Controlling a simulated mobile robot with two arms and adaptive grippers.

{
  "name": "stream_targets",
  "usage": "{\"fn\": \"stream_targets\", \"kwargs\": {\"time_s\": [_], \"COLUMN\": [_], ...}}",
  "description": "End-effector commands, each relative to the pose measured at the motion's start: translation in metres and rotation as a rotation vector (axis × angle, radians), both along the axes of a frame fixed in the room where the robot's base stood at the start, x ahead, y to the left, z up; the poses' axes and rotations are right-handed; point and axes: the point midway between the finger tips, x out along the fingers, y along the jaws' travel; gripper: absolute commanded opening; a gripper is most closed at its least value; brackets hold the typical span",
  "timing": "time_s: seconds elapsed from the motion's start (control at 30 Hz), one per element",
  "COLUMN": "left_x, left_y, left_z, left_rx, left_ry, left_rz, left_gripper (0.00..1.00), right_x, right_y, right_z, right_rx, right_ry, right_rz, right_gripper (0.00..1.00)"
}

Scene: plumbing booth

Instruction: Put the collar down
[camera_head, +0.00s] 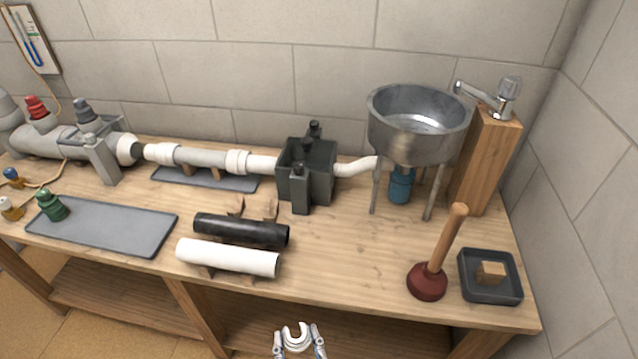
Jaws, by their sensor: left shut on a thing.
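The white, open-ringed collar (296,337) shows at the bottom edge, a little left of the middle. My left gripper (299,341) is shut on it, with one finger on each side. The collar is in front of the workbench's (350,260) front edge, apart from the bench top in the picture. The lower part of the gripper is cut off by the picture edge. My right gripper is not in view.
A white pipe (228,257) and a black pipe (241,230) lie on wooden cradles. A plunger (428,282), a dark tray (490,291) with a wooden block, and a metal basin (417,130) stand to the right. A grey mat (110,228) lies left. The bench's front middle is clear.

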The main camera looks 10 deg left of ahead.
Motion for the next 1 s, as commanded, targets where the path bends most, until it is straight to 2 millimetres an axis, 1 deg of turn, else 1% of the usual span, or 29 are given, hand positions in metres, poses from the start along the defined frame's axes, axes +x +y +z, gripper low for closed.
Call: {"fn": "stream_targets", "kwargs": {"time_s": [0.17,0.27,0.37,0.47,0.5,0.57,0.7,0.8,0.9,1.0], "left_x": [0.002,0.008,0.016,0.024,0.027,0.029,0.031,0.03,0.028,0.026], "left_y": [0.003,0.015,0.033,0.055,0.063,0.073,0.093,0.1,0.104,0.105], "left_z": [0.002,0.009,0.023,0.044,0.054,0.07,0.108,0.133,0.152,0.165], "left_rx": [0.0,0.0,0.001,0.002,0.002,0.003,0.001,0.002,0.002,0.002], "left_ry": [0.0,0.0,-0.001,-0.002,-0.002,-0.002,0.0,0.0,0.001,0.002], "left_rz": [-0.004,-0.016,-0.044,-0.085,-0.104,-0.136,-0.211,-0.264,-0.308,-0.338], "left_gripper": [0.22,0.22,0.22,0.22,0.22,0.22,0.22,0.22,0.22,0.22], "right_x": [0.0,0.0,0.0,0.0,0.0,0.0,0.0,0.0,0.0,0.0], "right_y": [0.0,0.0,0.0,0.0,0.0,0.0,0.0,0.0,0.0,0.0], "right_z": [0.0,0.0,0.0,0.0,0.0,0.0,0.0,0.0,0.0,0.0], "right_rx": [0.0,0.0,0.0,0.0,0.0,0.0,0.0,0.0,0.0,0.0], "right_ry": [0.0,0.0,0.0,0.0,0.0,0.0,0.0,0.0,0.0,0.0], "right_rz": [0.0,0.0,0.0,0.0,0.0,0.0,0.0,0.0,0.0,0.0], "right_gripper": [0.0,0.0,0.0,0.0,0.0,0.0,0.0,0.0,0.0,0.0]}}
